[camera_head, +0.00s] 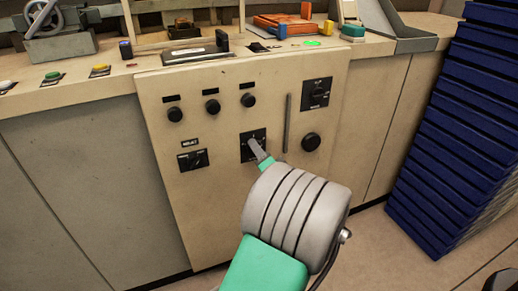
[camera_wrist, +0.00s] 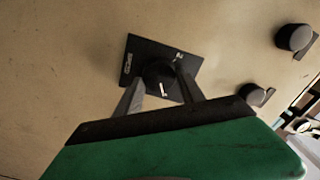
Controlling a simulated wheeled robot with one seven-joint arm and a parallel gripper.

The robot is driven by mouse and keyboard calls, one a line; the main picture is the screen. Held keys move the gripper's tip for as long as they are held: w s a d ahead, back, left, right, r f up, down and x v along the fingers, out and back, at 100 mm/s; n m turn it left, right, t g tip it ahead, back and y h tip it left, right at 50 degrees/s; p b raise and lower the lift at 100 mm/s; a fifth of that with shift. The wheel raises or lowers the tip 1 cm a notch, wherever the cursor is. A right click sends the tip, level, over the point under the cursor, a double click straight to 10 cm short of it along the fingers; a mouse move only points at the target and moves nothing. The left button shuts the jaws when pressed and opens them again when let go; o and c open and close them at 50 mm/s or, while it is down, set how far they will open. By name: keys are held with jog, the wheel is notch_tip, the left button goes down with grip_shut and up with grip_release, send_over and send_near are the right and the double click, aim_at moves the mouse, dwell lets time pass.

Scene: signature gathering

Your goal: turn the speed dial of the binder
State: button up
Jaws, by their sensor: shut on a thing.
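My gripper (camera_head: 255,146) reaches up to the middle of the binder's cream front panel (camera_head: 222,212). It is shut on a black round dial (camera_wrist: 160,75), with one finger on each side in the wrist view. The dial sits on a square black plate (camera_wrist: 135,62) with small white markings, too small to read surely; a white pointer line shows on the dial. In the head view the same plate (camera_head: 245,154) shows, but my fingers largely hide the dial.
Three small black knobs (camera_head: 212,106) line the panel above. A plated switch (camera_head: 193,160) is at left; a vertical slot (camera_head: 287,123), another plated dial (camera_head: 316,93) and a large round knob (camera_head: 311,142) are at right. Stacked blue trays (camera_head: 465,115) stand far right.

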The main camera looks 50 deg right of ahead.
jog(key=shift+f, duration=0.1)
dwell(0.4)
jog(key=o, duration=1.3)
jog(key=shift+s+a, duration=0.1)
jog(key=p+v, duration=0.1)
jog(key=v, duration=0.6)
jog(key=shift+s+a, duration=0.15)
jog(key=shift+s, duration=0.1)
